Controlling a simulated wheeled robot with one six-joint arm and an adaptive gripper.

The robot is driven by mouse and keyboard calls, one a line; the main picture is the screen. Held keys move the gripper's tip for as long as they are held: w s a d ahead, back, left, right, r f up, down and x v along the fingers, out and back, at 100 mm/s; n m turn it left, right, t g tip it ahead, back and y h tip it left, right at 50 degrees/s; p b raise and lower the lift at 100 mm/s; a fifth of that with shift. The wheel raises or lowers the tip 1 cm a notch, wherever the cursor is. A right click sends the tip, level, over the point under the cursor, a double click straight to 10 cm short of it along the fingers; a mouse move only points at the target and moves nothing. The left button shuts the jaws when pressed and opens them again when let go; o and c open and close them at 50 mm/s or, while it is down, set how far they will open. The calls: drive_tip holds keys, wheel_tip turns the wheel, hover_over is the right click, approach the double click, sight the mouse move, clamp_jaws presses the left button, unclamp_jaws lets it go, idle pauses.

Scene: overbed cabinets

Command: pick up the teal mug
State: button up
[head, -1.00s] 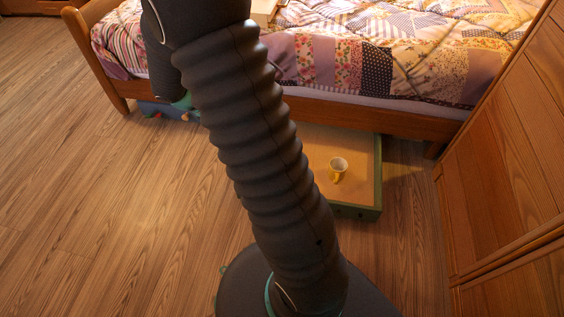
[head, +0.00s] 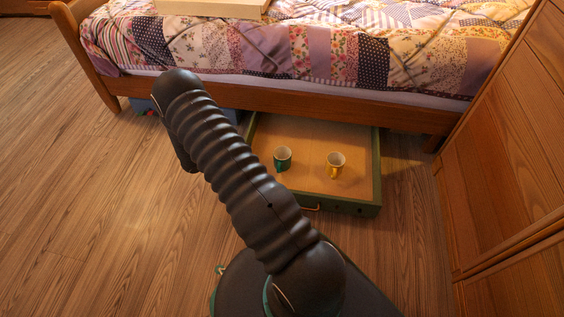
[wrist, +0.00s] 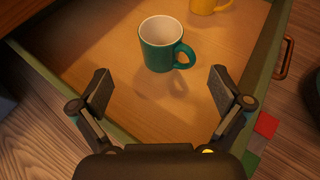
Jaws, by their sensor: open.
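The teal mug (head: 283,158) stands upright in the pulled-out underbed drawer (head: 337,201). It is white inside. In the wrist view the teal mug (wrist: 160,45) is beyond my fingertips, near the top middle, with its handle pointing right. My gripper (wrist: 159,92) is open and empty, its two fingers spread to either side below the mug, not touching it. In the head view my gripper is hidden; only my dark ribbed arm shows.
A yellow mug (head: 335,165) stands in the drawer to the right of the teal mug. The drawer has low green walls and a front handle (head: 311,208). The bed frame (head: 300,108) overhangs its back. A wooden cabinet (head: 520,160) stands at the right. Floor is clear at left.

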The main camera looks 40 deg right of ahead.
sight(290, 154)
drive_tip(key=b+x, duration=0.1)
drive_tip(key=x, duration=1.1)
drive_tip(key=shift+s+d+f, duration=0.1)
drive_tip(key=shift+d+f, duration=0.15)
drive_tip(key=c, duration=1.3)
